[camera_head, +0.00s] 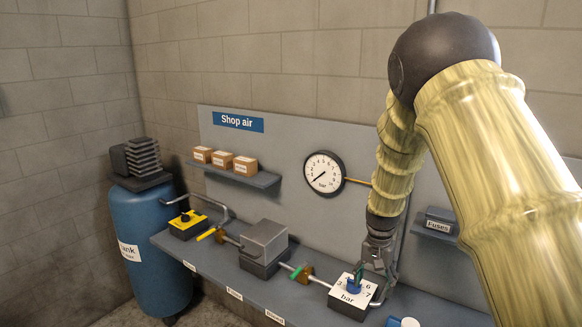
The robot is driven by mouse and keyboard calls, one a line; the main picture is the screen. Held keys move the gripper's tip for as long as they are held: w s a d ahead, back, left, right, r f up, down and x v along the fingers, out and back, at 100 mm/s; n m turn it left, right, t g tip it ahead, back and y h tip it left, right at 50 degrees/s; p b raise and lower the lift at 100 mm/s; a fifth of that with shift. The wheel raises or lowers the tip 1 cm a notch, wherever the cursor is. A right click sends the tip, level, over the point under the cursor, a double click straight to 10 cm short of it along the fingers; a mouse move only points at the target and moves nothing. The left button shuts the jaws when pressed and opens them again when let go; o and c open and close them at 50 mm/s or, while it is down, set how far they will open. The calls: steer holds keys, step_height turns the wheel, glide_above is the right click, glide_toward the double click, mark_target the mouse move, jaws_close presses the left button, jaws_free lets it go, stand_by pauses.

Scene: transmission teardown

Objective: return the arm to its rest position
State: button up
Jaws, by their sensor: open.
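My arm comes in from the right, bends at a dark joint and hangs down over the bench. My gripper (374,275) is open at the bench's right part, just above and beside a blue knob (353,285). The knob sits on a white dial plate marked "bar" (345,299), on a dark box. A small dark green piece shows by the knob and the fingers. I cannot tell whether a finger touches the knob. The fingertips are small and partly overlap the plate.
A pressure gauge (324,173) hangs on the grey panel. A grey block (263,243), a yellow box (188,224) and valves with yellow and green handles stand on the bench (205,267). A blue tank (150,245) is left. Shelves hold cartons (222,160) and a fuse box (440,222).

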steer(key=s+d+f+n, duration=0.2)
steer(key=s+f, duration=1.6)
steer(key=f, duration=0.4)
steer(key=s+a+f+n, duration=0.1)
steer(key=s+f, duration=0.2)
steer(key=s, duration=0.7)
steer(key=s+a+f+n, duration=0.1)
steer(key=s+f+n, duration=0.15)
steer(key=s, duration=0.75)
steer(key=s+a+f+n, duration=0.1)
steer(key=s+f, duration=0.2)
steer(key=s, duration=0.7)
step_height(320, 180, down, 13)
steer(key=b, duration=1.3)
steer(key=shift+w, duration=0.2)
steer(key=shift+a+m, duration=0.1)
steer(key=shift+m, duration=0.15)
steer(key=shift+c, duration=0.4)
